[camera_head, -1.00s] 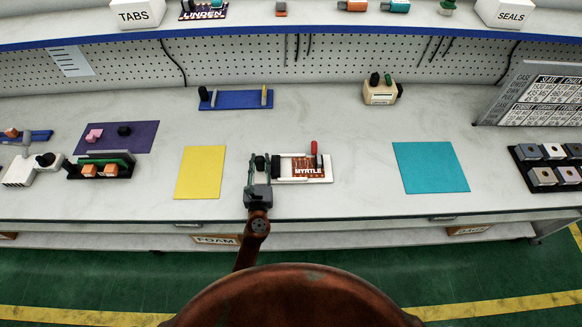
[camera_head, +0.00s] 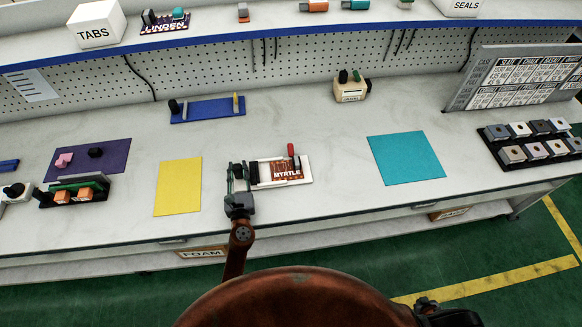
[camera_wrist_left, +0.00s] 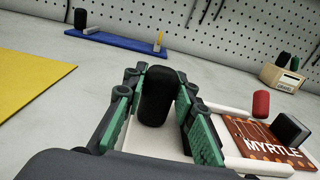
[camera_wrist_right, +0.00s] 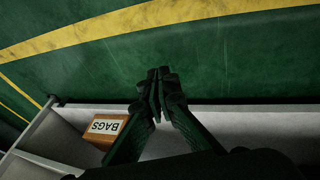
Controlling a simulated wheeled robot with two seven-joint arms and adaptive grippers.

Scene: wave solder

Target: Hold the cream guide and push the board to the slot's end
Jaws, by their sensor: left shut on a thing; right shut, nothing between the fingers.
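The cream guide (camera_head: 307,170) lies on the bench between the yellow and teal mats; its near part shows in the left wrist view (camera_wrist_left: 152,143). The brown board (camera_head: 287,171) marked MYRTLE sits in it, with a red knob (camera_head: 291,150) and a black block; it also shows in the left wrist view (camera_wrist_left: 272,145). My left gripper (camera_head: 239,172) is shut on the black post (camera_wrist_left: 157,97) at the guide's left end, with a green finger on each side. My right gripper (camera_wrist_right: 160,75) is shut and empty, over the floor in front of the bench.
A yellow mat (camera_head: 178,187) lies left of the guide and a teal mat (camera_head: 406,158) right. A blue fixture (camera_head: 208,109) and a beige box (camera_head: 351,90) stand behind. A BAGS box (camera_wrist_right: 104,128) is on the lower shelf near my right gripper.

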